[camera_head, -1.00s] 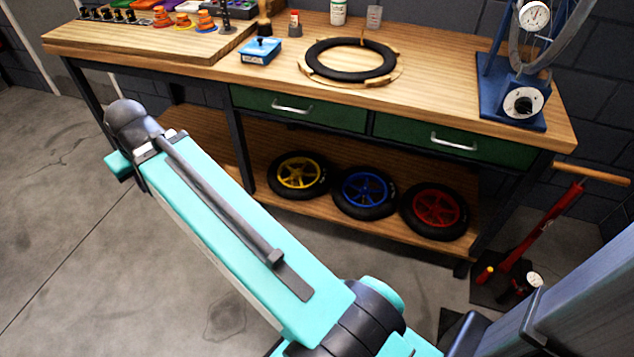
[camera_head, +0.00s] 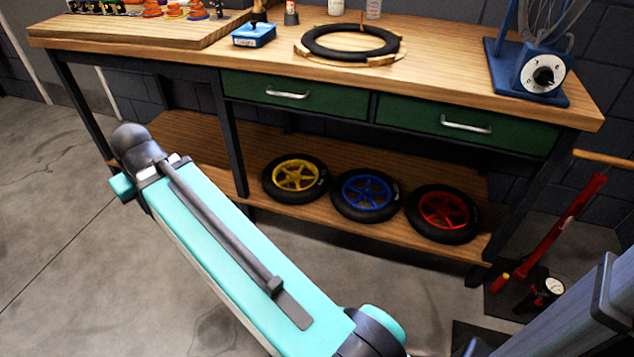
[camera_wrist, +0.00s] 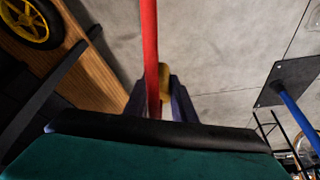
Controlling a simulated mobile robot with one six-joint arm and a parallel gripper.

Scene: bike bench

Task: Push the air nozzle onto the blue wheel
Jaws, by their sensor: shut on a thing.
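The blue wheel (camera_head: 366,194) is a black tyre with a blue spoked rim. It lies on the bench's lower shelf between the yellow wheel (camera_head: 295,177) and the red wheel (camera_head: 443,213). In the wrist view my gripper (camera_wrist: 160,100) has its dark fingers shut around a small yellowish piece (camera_wrist: 165,78), which looks like the air nozzle. A long red bar or hose (camera_wrist: 150,45) runs up beside it. The gripper is not visible in the head view. The wrist view shows part of the yellow wheel (camera_wrist: 28,20) but no blue wheel.
The wooden bench (camera_head: 175,43) has a black tyre ring (camera_head: 350,42) on top and green drawers (camera_head: 295,97) above the shelf. A red floor pump (camera_head: 560,225) stands at the right. A blue pole (camera_wrist: 298,122) on a dark plate shows in the wrist view. The floor at left is clear.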

